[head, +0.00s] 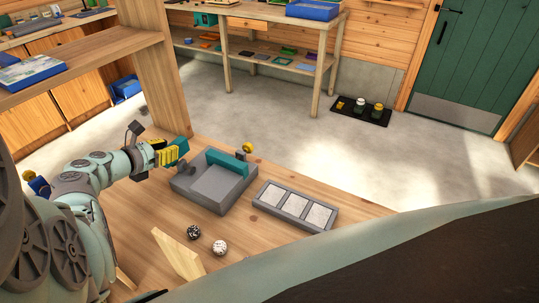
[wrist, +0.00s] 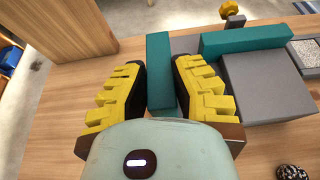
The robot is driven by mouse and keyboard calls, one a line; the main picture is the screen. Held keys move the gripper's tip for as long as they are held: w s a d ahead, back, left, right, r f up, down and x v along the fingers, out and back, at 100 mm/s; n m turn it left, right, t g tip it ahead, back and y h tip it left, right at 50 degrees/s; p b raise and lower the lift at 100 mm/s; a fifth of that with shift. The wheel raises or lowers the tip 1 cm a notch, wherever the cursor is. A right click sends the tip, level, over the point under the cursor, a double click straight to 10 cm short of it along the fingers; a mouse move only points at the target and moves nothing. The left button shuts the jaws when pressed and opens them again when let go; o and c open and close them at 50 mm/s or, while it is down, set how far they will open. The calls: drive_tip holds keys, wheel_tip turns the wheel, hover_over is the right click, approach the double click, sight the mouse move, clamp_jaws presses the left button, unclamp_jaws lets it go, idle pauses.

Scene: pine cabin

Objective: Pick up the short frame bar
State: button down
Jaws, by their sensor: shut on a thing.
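A teal bar, the short frame bar (wrist: 160,68), stands between the yellow-padded fingers of my gripper (wrist: 160,85), which is shut on it. In the head view the bar (head: 181,150) shows at the tip of my gripper (head: 170,154), left of the grey fixture (head: 207,190). A second teal bar (head: 228,162), which looks longer, lies along the far side of the fixture and also shows in the wrist view (wrist: 250,38).
A yellow knob (head: 248,147) and a dark grey knob (head: 184,167) sit at the fixture. A grey tray (head: 265,207) with three pale squares stands to its right. Two speckled balls (head: 193,231) (head: 219,247) and a pale wooden piece (head: 178,255) are nearer. A wooden post (head: 158,65) rises behind.

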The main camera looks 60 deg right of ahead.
drive_tip(key=w+b, duration=0.4)
drive_tip(key=w, duration=0.4)
drive_tip(key=shift+a+r+b, duration=0.3)
drive_tip(key=shift+a+b, duration=0.1)
drive_tip(key=shift+a, duration=0.05)
drive_tip(key=shift+w, duration=0.1)
